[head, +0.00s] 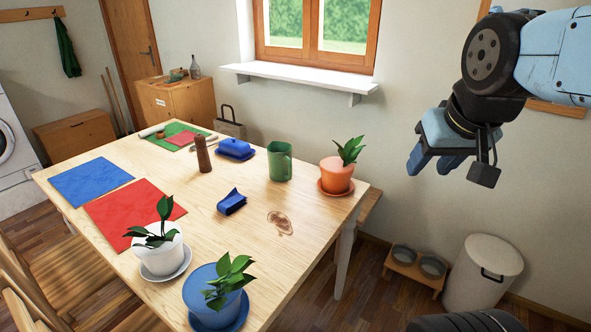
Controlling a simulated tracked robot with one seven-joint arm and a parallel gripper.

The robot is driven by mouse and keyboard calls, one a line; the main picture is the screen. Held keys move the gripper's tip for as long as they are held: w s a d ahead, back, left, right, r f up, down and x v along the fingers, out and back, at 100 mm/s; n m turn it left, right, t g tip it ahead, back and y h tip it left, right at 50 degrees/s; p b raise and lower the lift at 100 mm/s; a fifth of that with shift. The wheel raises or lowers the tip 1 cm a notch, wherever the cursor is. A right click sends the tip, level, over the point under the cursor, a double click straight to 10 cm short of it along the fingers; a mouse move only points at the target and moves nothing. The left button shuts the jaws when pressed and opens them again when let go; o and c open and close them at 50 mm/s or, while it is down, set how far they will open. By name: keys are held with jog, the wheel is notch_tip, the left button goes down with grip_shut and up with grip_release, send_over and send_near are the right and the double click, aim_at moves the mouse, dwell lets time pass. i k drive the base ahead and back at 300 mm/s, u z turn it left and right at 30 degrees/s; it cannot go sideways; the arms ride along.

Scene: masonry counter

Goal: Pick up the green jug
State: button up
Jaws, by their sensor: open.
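The green jug (280,163) stands upright on the wooden table (240,212), near its far right edge. My gripper (432,168) is open and empty, raised in the air to the right of the table. It is well apart from the jug, and nothing is between its fingers.
An orange potted plant (337,177) stands just right of the jug. A blue butter dish (235,148) and a brown pepper mill (202,154) are to its left. A blue cloth (231,202) lies nearer. White (163,254) and blue (217,300) pots stand at the near edge.

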aim_at(283, 165)
jog(key=u, duration=0.2)
jog(key=i, duration=0.85)
jog(key=z, duration=0.1)
